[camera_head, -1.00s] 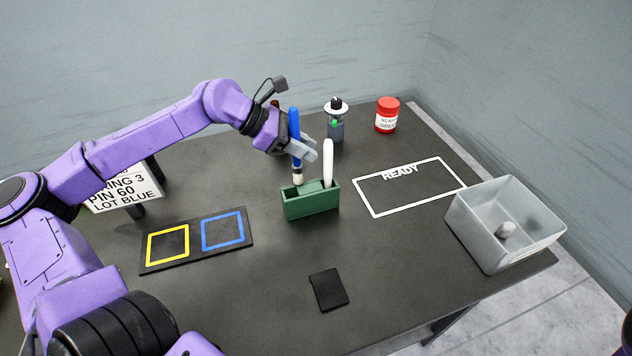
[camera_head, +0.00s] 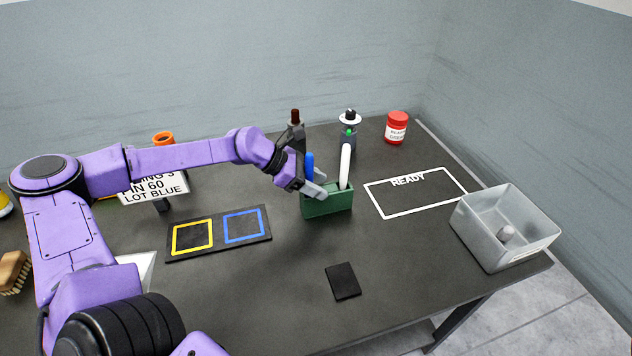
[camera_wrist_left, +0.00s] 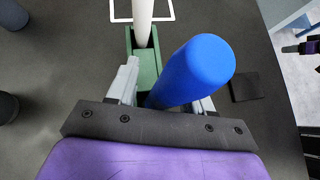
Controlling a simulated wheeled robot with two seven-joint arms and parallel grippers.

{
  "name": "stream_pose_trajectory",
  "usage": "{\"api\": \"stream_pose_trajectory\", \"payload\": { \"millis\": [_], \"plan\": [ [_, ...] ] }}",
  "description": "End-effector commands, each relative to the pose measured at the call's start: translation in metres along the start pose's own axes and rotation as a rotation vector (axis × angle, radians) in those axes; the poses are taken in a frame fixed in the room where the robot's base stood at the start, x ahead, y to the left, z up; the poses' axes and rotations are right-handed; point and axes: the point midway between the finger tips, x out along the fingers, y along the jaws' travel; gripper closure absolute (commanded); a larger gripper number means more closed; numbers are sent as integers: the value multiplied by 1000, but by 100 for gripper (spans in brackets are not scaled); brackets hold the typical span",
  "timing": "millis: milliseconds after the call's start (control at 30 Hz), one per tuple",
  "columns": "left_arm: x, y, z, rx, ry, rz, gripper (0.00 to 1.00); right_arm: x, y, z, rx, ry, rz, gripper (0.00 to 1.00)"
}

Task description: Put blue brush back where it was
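The blue brush (camera_head: 310,161) stands roughly upright over the left part of the green holder (camera_head: 328,206), its lower end hidden by my fingers and the holder. My left gripper (camera_head: 316,184) has its fingers on either side of the blue handle, just above the holder, and appears shut on it. In the left wrist view the thick blue handle (camera_wrist_left: 192,72) leans toward the camera between the fingers. A white-handled brush (camera_head: 345,165) stands in the right part of the holder. My right gripper is not clearly seen.
A dark board with yellow and blue outlined squares (camera_head: 262,236) lies left of the holder. The READY outline (camera_head: 378,199) is empty. A grey bin (camera_head: 482,238) stands at right, a red-lidded jar (camera_head: 396,128) behind. A small black pad (camera_head: 343,281) lies in front.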

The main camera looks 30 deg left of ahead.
Motion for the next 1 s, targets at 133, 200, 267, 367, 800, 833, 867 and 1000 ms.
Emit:
{"api": "stream_pose_trajectory", "payload": {
  "millis": [133, 200, 267, 367, 800, 833, 867, 1000],
  "plan": [
    [-6, 1, 1, -1, -4, 5, 49, -1, 0, 0, 0, 0, 0, 54],
    [-16, 2, 2, 0, -8, 7, 49, -2, 0, -1, 0, 0, -1, 54],
    [-28, 2, 3, -2, -11, 8, 49, -4, 0, -2, 0, 0, -1, 54],
    [-52, 1, 4, -1, -14, 7, 49, -5, 0, -2, 0, 0, -1, 54],
    [-121, 1, 1, 0, -3, 4, 49, 2, 0, 1, 0, 0, -1, 54],
    [-122, 0, 1, 0, -3, 3, 49, 2, 0, 1, 0, 0, -1, 54],
    [-122, 0, 1, 0, -3, 3, 49, 2, 0, 1, 0, 0, -1, 54],
    [-122, 0, 1, 0, -3, 3, 49, 2, 0, 1, 0, 0, -1, 54]
  ]
}}
